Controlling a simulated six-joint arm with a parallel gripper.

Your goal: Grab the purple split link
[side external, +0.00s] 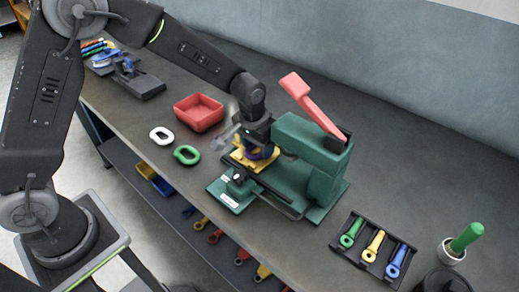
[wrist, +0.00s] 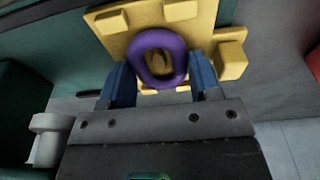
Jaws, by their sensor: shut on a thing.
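The purple split link (wrist: 174,52) is an oval ring seen in the wrist view, against a yellow block (wrist: 119,44) with raised pads. My gripper (wrist: 161,78) has its two blue fingers on either side of the link and is shut on it. In the side external view, only a little purple of the link (side external: 256,154) shows below my gripper (side external: 254,146), over the yellow block (side external: 243,160) in the green press (side external: 325,178). I cannot tell whether the link still touches the block.
The press has a raised red lever (side external: 313,104) on its right. A white link (side external: 161,136) and a green link (side external: 187,155) lie left of it, near a red tray (side external: 199,112). A black rack (side external: 374,250) with coloured tools stands at the right front. The bench behind the press is clear.

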